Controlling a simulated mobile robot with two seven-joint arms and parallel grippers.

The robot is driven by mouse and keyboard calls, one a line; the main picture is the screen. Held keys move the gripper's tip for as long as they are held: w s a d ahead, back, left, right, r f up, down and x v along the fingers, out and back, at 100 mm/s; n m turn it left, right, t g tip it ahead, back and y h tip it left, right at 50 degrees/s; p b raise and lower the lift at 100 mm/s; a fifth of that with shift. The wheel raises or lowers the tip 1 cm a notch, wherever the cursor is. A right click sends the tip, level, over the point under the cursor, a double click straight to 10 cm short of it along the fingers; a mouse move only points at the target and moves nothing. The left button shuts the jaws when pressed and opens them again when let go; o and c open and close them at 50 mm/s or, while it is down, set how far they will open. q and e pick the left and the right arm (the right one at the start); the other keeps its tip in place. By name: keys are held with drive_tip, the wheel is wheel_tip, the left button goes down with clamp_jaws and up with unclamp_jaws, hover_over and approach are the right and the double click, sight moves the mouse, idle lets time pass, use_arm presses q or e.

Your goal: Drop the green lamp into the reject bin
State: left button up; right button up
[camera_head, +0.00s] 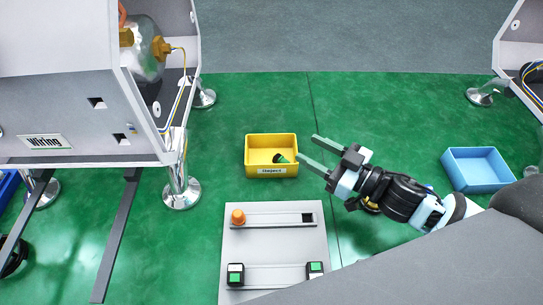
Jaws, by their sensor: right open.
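The green lamp (281,158) lies inside the yellow reject bin (270,170), towards its right side. The bin stands on the green surface near the middle of the view and has a "Reject" label on its front. My right gripper (312,150) is open and empty, just to the right of the bin, with its fingers pointing left. I see no contact between it and the lamp. My left gripper is not in view.
A blue bin (477,170) stands at the right. A machine housing (65,100) on metal feet fills the upper left.

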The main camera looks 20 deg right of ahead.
drive_tip(key=shift+s+d, duration=0.2)
drive_tip(key=shift+s, duration=0.1)
idle(0.5)
